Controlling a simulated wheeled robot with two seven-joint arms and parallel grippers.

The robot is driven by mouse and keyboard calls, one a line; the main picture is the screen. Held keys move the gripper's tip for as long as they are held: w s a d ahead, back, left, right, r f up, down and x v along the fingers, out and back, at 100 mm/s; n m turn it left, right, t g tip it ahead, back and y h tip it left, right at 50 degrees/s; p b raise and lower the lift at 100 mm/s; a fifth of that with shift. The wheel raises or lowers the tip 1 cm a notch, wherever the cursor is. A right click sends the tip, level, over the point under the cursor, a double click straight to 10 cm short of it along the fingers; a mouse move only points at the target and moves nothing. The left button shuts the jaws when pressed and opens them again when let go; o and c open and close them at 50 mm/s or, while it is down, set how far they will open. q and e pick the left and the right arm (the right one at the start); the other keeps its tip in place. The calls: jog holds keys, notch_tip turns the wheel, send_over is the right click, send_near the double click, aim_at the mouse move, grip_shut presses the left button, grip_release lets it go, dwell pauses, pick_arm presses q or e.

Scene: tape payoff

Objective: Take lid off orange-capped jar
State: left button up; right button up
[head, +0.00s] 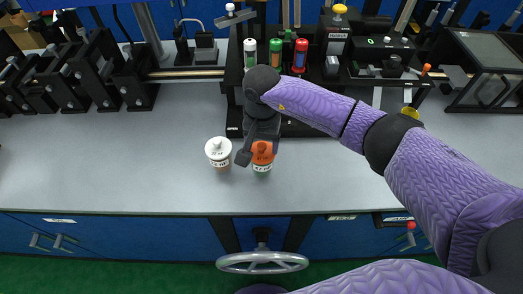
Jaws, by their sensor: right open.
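The orange-capped jar (262,157) stands upright on the grey bench top near its front edge. It has an orange lid, a pale label and a green lower part. My right gripper (258,157) reaches down at the jar, its dark fingers at the lid's left and upper right sides. The gripper is open; whether a finger touches the lid cannot be seen. Part of the lid's far side is hidden by the gripper. A white-capped jar (218,153) stands just left of it. My left gripper is not in view.
Black machinery with several small bottles (275,54) stands at the back middle. Black brackets (100,70) line the back left, and a framed panel (490,65) is at the back right. A handwheel (262,262) sits below the front edge. The bench left of the jars is clear.

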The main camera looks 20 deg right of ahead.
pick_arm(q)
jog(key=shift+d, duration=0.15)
pick_arm(e)
jog(key=shift+f, duration=0.1)
jog(key=shift+c, duration=0.6)
grip_shut()
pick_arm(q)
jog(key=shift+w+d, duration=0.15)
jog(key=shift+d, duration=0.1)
